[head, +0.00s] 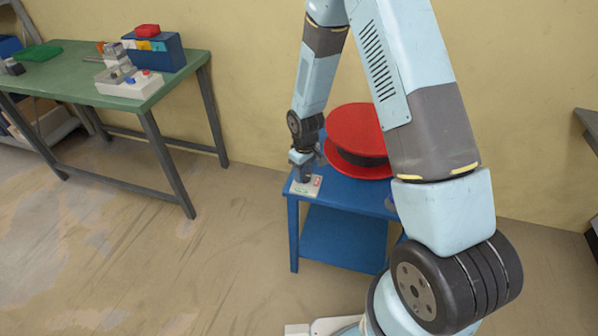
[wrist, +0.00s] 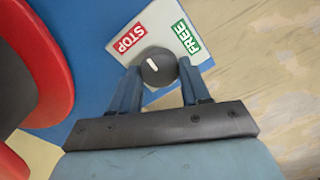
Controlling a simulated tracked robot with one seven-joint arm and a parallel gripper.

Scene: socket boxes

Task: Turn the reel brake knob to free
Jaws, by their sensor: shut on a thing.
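The brake knob (wrist: 160,74) is a round dark knob with a white pointer line, on a pale plate (wrist: 160,22). The plate bears a red STOP label (wrist: 130,38) and a green FREE label (wrist: 185,37). The pointer line slants to the upper left, on the STOP side. My gripper (wrist: 159,67) has a finger on each side of the knob and is shut on it. In the head view my gripper (head: 304,174) points down over the plate (head: 313,188) at the blue stand's front left corner; the knob is hidden there.
A red reel (head: 352,125) lies on the blue stand (head: 340,187), close behind my gripper. A green-topped bench (head: 75,75) with boxes and small devices stands at the left. The floor between bench and stand is clear.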

